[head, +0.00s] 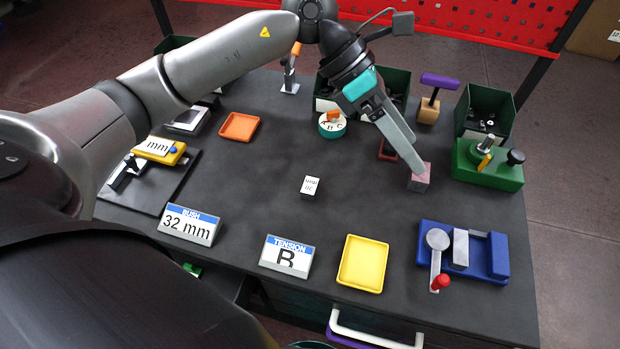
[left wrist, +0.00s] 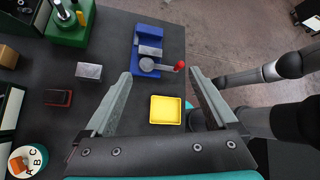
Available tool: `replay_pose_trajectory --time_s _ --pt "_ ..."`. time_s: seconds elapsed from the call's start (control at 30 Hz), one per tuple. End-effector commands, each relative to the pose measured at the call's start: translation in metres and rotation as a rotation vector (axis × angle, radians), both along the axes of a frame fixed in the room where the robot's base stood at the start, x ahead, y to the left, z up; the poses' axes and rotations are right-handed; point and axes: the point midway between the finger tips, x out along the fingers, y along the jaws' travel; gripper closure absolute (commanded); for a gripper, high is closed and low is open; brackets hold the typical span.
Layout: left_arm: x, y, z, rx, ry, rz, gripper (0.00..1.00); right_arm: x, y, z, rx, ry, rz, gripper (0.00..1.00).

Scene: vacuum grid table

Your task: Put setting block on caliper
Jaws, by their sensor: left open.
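My left gripper (head: 417,167) is open and empty, above the right side of the table. In the left wrist view its fingers (left wrist: 160,78) are wide apart with nothing between them. A pinkish-grey block (head: 419,178) shows below the fingertips in the head view, but outside the fingers in the wrist view (left wrist: 88,71).
A blue vise (head: 490,255) with a red-knobbed lever and a yellow tray (head: 363,263) are at the front right. A green fixture (head: 487,168), an ABC dial (head: 332,125) and an orange tray (head: 239,127) stand farther back. Signs (head: 189,224) (head: 287,256) line the front. Mid-table is mostly clear.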

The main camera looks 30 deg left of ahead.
Motion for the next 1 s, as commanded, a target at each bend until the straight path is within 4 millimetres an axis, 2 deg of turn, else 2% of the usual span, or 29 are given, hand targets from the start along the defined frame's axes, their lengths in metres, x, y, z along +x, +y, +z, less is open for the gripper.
replay_pose_trajectory --time_s 0.03,0.1,0.2,0.3,0.4,0.5,0.63,1.0 --pt "-0.001 0.017 -0.016 0.113 -0.040 -0.044 0.09 0.000 0.000 -0.001 0.000 0.000 0.000 0.50" --pt "-0.001 0.044 -0.035 0.274 -0.083 -0.102 0.09 0.000 0.000 -0.002 0.000 0.000 0.000 0.50" --pt "-0.001 0.084 -0.053 0.483 -0.116 -0.169 0.09 0.000 0.000 -0.004 0.000 0.000 0.001 0.50" --pt "-0.001 0.118 -0.061 0.651 -0.122 -0.215 0.09 0.000 0.000 -0.005 0.000 0.000 0.001 0.50" --pt "-0.002 0.142 -0.063 0.762 -0.115 -0.239 0.09 0.000 0.000 -0.005 0.000 0.000 0.001 0.50" --pt "-0.003 0.154 -0.064 0.819 -0.107 -0.252 0.09 0.000 0.000 -0.005 0.000 0.000 0.001 0.50" --pt "-0.004 0.158 -0.077 0.835 -0.099 -0.255 0.09 0.000 0.000 -0.006 0.000 0.000 0.001 0.50" --pt "-0.004 0.156 -0.150 0.830 -0.099 -0.253 0.09 0.000 -0.001 -0.008 -0.001 0.000 0.001 0.50"
